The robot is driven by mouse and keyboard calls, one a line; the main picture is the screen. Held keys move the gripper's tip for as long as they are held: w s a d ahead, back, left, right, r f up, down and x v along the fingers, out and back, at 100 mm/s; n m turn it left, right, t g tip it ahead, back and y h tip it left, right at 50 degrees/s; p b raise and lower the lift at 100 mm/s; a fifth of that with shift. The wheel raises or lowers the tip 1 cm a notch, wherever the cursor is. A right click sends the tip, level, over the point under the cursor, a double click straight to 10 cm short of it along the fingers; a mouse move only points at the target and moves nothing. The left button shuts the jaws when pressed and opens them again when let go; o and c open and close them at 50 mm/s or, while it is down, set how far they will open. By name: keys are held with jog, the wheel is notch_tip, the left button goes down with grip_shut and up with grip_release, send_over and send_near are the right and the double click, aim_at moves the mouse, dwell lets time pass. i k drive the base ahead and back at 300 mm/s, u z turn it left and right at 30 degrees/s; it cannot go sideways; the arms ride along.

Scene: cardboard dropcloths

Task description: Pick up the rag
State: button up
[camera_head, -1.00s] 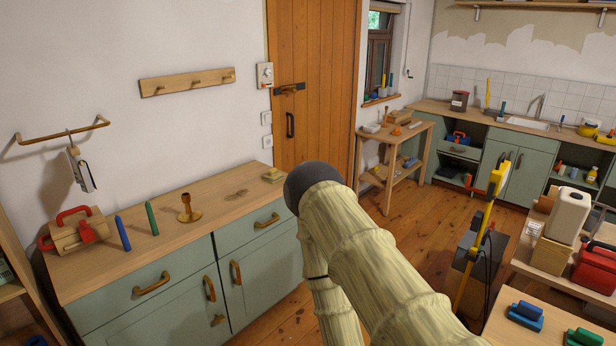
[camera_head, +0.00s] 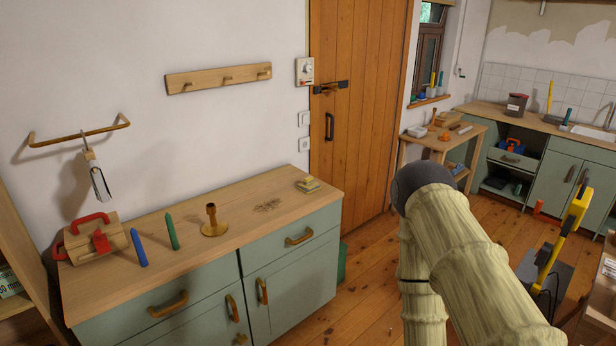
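I cannot pick out a rag for certain. A small yellowish folded or stacked item (camera_head: 308,185) lies at the right end of the wooden top of the green cabinet (camera_head: 236,214); it may be cloth or sponges, too small to tell. A grey and white item (camera_head: 98,180) hangs from the wooden rail on the left wall; I cannot tell what it is. My arm, in a pale ribbed sleeve with a dark rounded joint, fills the lower right. My gripper is out of view.
On the cabinet top stand a wooden toolbox with red handles (camera_head: 95,240), a blue stick (camera_head: 139,252), a green stick (camera_head: 172,232) and a brass candlestick (camera_head: 213,222). A yellow-framed tool (camera_head: 562,240) stands at right. Floor shows between cabinet and workbench (camera_head: 443,140).

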aim_at(308, 186)
jog(key=i, duration=1.8)
jog(key=z, duration=2.3)
jog(key=i, duration=1.45)
jog(key=u, duration=2.85)
